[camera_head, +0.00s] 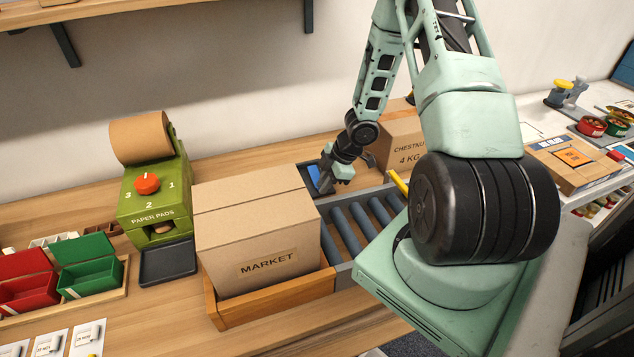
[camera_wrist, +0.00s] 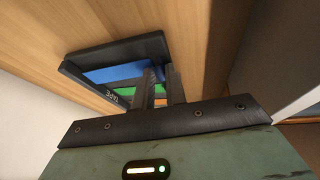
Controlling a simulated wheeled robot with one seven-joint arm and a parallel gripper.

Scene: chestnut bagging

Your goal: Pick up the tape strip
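A dark tape tray (camera_wrist: 110,54) holds blue, green and orange strips in the wrist view. The blue tape strip (camera_wrist: 113,73) lies nearest the tray's far edge, with the green strip (camera_wrist: 124,91) beside it. In the head view the blue strip (camera_head: 315,176) shows just left of my gripper (camera_head: 338,184). My gripper (camera_wrist: 161,74) points down at the tray, its two fingers parallel with a narrow gap between them. I see no strip clearly held in the gap. The fingers hide part of the strips, and whether they touch them is unclear.
A closed MARKET carton (camera_head: 255,225) stands left of the tray in a wooden holder. A CHESTNUT carton (camera_head: 398,138) stands behind and right of my gripper. Grey rollers (camera_head: 345,228) lie in front. A green paper pad dispenser (camera_head: 155,195) stands further left.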

